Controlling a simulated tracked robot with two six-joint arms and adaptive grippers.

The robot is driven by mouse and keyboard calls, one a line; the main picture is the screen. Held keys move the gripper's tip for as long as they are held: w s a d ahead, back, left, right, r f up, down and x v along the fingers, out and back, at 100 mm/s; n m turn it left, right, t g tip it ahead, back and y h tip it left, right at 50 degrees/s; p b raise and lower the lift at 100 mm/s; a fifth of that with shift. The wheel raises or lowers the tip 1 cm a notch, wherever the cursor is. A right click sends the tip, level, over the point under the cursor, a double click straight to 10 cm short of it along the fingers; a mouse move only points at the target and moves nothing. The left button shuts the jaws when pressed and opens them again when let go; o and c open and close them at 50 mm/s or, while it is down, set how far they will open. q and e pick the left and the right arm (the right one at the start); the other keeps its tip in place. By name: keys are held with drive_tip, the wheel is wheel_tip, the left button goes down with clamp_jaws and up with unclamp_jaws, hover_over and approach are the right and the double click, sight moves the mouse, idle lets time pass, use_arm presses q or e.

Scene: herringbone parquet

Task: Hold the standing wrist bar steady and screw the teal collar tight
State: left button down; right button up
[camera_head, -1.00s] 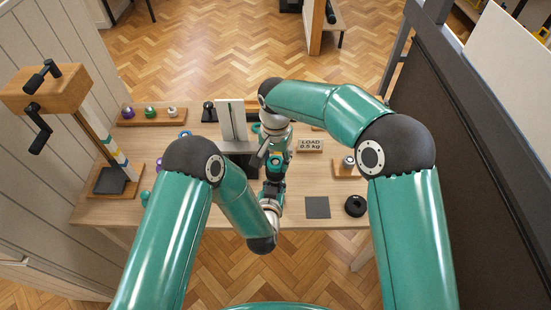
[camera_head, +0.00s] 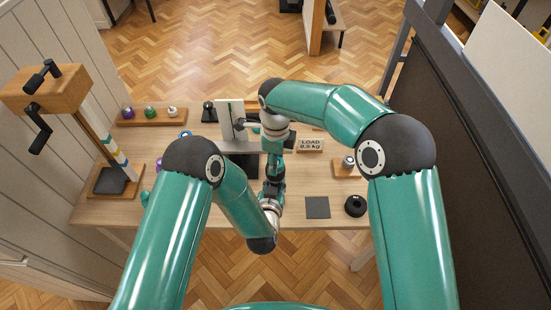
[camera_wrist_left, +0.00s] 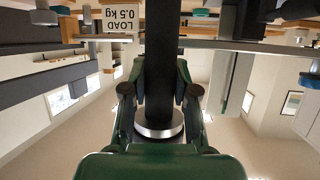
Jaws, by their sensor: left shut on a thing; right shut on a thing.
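The wrist bar (camera_wrist_left: 161,60) is a black cylinder with a silver ring, close up in the left wrist view. My left gripper (camera_head: 273,187) is shut on it, with a finger on each side in that view (camera_wrist_left: 158,92). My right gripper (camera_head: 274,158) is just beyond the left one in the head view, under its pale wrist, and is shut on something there. The teal collar is the likely thing in its grip, but I cannot make it out apart from my teal arm parts.
A white upright panel (camera_head: 231,118) stands just left of my right wrist. A dark square pad (camera_head: 317,207) and black ring (camera_head: 355,206) lie front right. A crank stand (camera_head: 45,90) is at the left.

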drive_tip(key=shift+w+f, duration=0.1)
drive_tip(key=o, duration=1.4)
drive_tip(key=shift+c, duration=0.2)
